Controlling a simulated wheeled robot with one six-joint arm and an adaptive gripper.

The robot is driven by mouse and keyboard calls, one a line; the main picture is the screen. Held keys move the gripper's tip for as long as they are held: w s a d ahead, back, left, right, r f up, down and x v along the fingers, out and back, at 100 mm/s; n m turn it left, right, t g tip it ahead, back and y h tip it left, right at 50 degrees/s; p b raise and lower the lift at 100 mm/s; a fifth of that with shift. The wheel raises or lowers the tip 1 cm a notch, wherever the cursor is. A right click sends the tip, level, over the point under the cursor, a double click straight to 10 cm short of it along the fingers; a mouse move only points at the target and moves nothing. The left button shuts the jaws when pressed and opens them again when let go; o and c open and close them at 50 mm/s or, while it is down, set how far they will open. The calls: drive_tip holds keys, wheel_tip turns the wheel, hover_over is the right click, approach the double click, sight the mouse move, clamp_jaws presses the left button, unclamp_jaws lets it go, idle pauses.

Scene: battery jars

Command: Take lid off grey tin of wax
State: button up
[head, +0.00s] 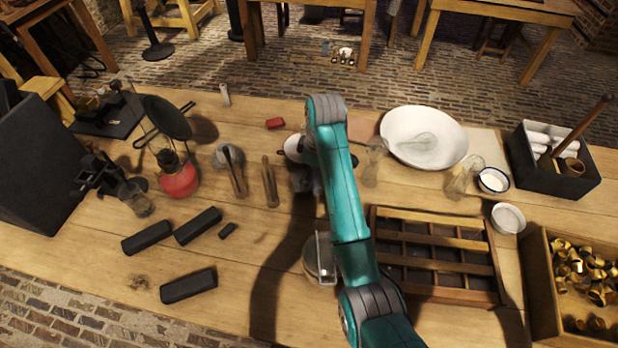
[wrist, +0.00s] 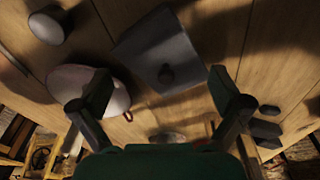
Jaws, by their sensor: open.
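My gripper (head: 305,184) hangs over the middle of the table, partly hidden behind my teal arm. In the wrist view its two fingers (wrist: 161,88) are spread wide with nothing between them. A grey, roughly square-looking piece with a dark round knob (wrist: 158,50) shows beyond the fingertips; I cannot tell whether it is the tin's lid. A small grey round container (wrist: 47,27) stands at upper left of the wrist view. In the head view a grey round tin (head: 222,158) stands left of my gripper, with tongs-like pieces beside it. Which one holds wax is unclear.
A pale round dish (wrist: 72,82) lies by the left finger. A red lantern (head: 178,180), dark blocks (head: 188,285), a large white bowl (head: 424,130), a slatted wooden rack (head: 436,243) and a round metal-framed piece (head: 318,262) surround my arm.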

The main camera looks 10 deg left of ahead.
clamp_jaws()
idle(0.4)
